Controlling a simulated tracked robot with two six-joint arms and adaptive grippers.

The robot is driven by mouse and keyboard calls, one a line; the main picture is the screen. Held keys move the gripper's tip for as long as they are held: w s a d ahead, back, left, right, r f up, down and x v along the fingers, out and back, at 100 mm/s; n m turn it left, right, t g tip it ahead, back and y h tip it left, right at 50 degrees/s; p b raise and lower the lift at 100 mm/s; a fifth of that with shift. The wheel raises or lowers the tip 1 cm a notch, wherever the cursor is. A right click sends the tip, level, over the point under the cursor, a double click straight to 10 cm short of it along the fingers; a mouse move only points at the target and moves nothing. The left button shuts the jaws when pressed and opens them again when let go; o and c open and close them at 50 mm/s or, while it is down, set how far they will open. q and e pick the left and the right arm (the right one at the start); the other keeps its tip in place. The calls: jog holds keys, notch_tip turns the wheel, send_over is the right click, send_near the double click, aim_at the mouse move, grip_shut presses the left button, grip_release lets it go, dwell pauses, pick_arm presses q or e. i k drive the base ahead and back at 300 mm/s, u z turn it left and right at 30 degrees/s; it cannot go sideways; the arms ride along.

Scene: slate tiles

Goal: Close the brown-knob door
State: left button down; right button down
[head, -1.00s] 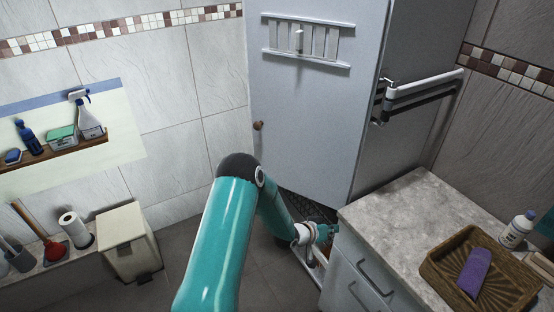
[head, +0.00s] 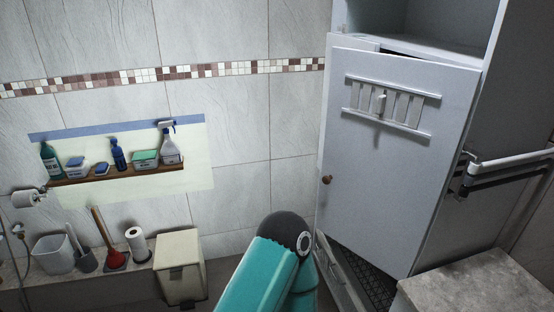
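The pale grey cabinet door (head: 385,160) with a small brown knob (head: 327,180) is at right of centre in the head view. The knob is near the door's left edge. A dark gap shows behind the door's top edge, so it appears ajar; how far is hard to tell. A white slatted panel (head: 388,105) is on its upper part. A teal link of one of my arms (head: 265,280) rises at the bottom centre, below and left of the knob. Neither gripper is in view.
An open shelf (head: 440,42) is above the door. A white rail (head: 510,161) sticks out at the right. A stone counter (head: 475,285) is at lower right. A beige bin (head: 180,265) and a wall shelf (head: 120,174) with bottles are at left.

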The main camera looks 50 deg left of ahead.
aim_at(383, 182)
jog(key=z, duration=0.45)
jog(key=i, duration=0.2)
jog(key=u, duration=2.9)
jog(key=i, duration=1.15)
jog(key=z, duration=2.45)
jog(key=k, duration=0.6)
jog(key=z, duration=0.1)
